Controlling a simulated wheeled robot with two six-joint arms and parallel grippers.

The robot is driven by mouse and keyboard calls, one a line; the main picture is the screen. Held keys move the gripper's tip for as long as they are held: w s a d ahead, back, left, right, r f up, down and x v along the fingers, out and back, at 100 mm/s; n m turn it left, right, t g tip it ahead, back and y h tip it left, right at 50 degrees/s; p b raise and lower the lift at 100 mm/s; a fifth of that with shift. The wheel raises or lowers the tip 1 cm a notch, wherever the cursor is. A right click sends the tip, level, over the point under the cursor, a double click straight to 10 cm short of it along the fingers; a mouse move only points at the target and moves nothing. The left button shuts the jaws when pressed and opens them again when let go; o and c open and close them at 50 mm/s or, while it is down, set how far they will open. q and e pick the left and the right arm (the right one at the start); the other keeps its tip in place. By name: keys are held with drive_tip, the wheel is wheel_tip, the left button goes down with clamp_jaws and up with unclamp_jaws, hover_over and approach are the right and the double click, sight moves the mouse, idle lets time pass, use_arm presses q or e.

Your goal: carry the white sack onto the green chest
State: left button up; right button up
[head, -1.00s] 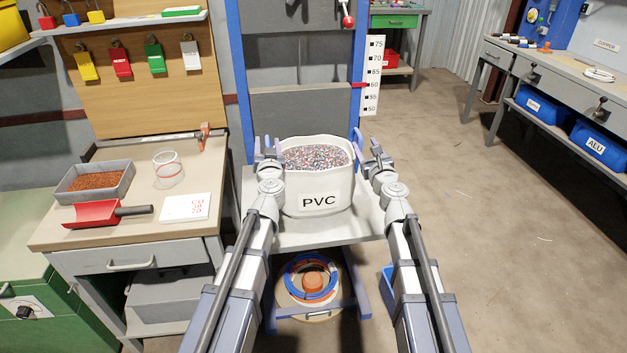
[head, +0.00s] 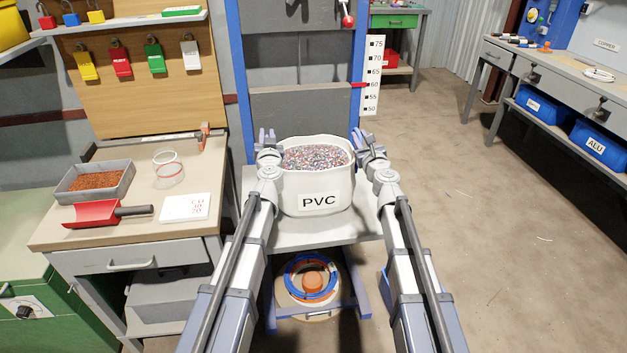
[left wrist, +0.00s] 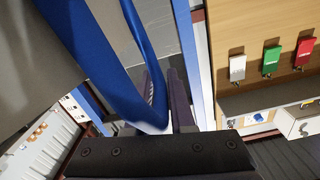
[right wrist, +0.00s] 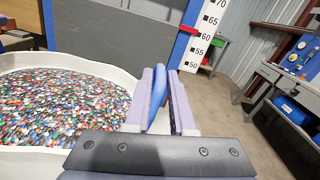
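The white sack (head: 322,192), labelled PVC and full of mixed coloured granules, stands upright on a grey platform. It also shows in the right wrist view (right wrist: 40,158). My left gripper (head: 267,139) is at its left rim, and a blue handle loop (left wrist: 158,80) lies between its fingers, which look closed on it. My right gripper (head: 366,140) is at its right rim, with the other blue handle (right wrist: 159,95) pinched between its fingers. The green chest (head: 22,262) is at the lower left, partly cut off by the picture edge.
The grey platform (head: 265,236) sits in a blue frame (head: 237,80) behind the sack. A workbench (head: 140,222) with a tray of brown granules (head: 124,178), a red scoop (head: 95,214) and a clear cup stands between platform and chest. The floor at right (head: 500,230) is open.

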use_arm(q)
clamp_jaws()
use_arm(e)
clamp_jaws()
use_arm(q)
drive_tip(key=shift+a, duration=0.15)
use_arm(e)
drive_tip(key=shift+d, duration=0.15)
idle(0.3)
